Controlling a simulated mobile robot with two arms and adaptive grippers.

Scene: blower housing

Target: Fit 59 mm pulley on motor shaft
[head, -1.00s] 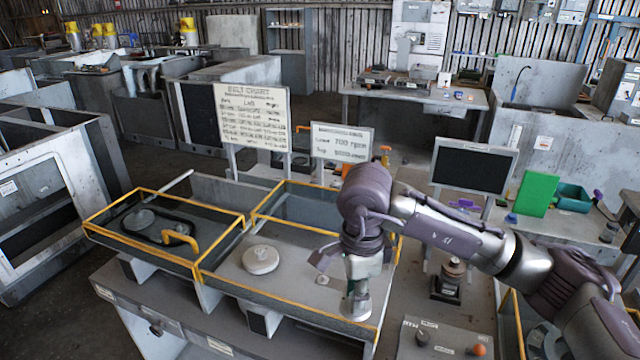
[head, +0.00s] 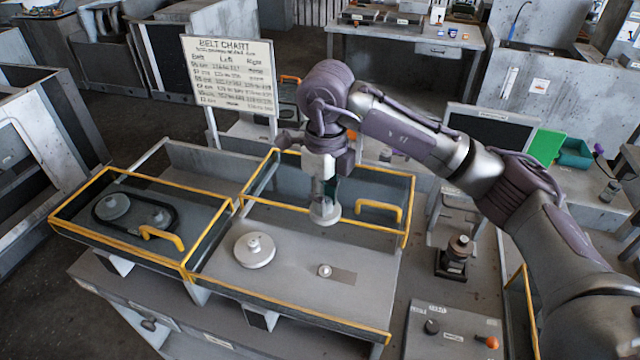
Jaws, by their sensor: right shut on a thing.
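My right gripper (head: 325,188) points down at the back of the right-hand bay (head: 290,298). It is shut on a small pale grey pulley (head: 324,213), held flat below the jaws; its size cannot be read. A short round stub, which looks like the motor shaft (head: 324,270), stands in the bay floor beside a darker slot, in front of the held pulley and apart from it. A larger pale pulley (head: 254,250) sits on the bay floor to the left. My left gripper is out of view.
The left bay has a yellow-framed clear cover (head: 140,222) over a belt and pulleys. The right bay's similar cover (head: 345,188) stands raised at the back. A belt chart (head: 230,75) stands behind. A dark-based device (head: 455,256) and a switch panel (head: 455,332) lie right.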

